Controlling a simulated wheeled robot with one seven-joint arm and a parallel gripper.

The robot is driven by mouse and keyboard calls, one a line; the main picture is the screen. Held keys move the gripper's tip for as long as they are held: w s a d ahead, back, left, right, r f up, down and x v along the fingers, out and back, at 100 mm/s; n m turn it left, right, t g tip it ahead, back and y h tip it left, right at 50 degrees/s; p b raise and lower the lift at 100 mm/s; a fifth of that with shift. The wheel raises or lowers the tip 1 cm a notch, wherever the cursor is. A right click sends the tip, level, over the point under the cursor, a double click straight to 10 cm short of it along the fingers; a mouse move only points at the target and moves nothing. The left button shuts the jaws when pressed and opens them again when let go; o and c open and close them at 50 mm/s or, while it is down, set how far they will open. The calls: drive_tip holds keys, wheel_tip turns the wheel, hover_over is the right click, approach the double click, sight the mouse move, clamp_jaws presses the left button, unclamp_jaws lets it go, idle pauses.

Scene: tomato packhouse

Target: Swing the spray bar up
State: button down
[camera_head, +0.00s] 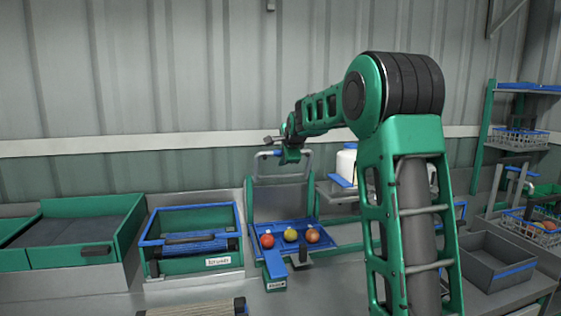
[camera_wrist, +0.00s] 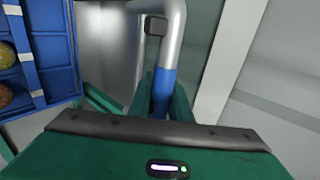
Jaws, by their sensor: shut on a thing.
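The spray bar is a silver hoop-shaped pipe (camera_head: 256,163) standing raised over the back of the blue washing tray (camera_head: 256,228). Its blue sleeve (camera_wrist: 163,88) shows between my green fingers in the wrist view. My gripper (camera_head: 285,155) is shut on the bar at this sleeve, at the top of the hoop. The silver pipe (camera_wrist: 171,40) bends away above the sleeve in the wrist view. Part of the bar is hidden behind my gripper.
Red, yellow and orange tomatoes (camera_head: 290,235) lie in the tray. A blue-rimmed green crate (camera_head: 190,264) stands to its left, a white container (camera_head: 346,163) to its right. A grey bin (camera_head: 490,265) stands far right. The corrugated wall is close behind.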

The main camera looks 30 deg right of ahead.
drive_tip(key=shift+d+f, duration=0.1)
drive_tip(key=shift+f, duration=0.35)
drive_tip(key=c, duration=1.6)
unclamp_jaws()
drive_tip(key=shift+f, duration=0.1)
drive_tip(key=shift+c, duration=0.2)
drive_tip(key=shift+r, duration=0.25)
drive_tip(key=v, duration=1)
drive_tip(key=shift+s+r, duration=0.2)
drive_tip(key=shift+r, duration=0.05)
drive_tip(key=shift+c, duration=0.4)
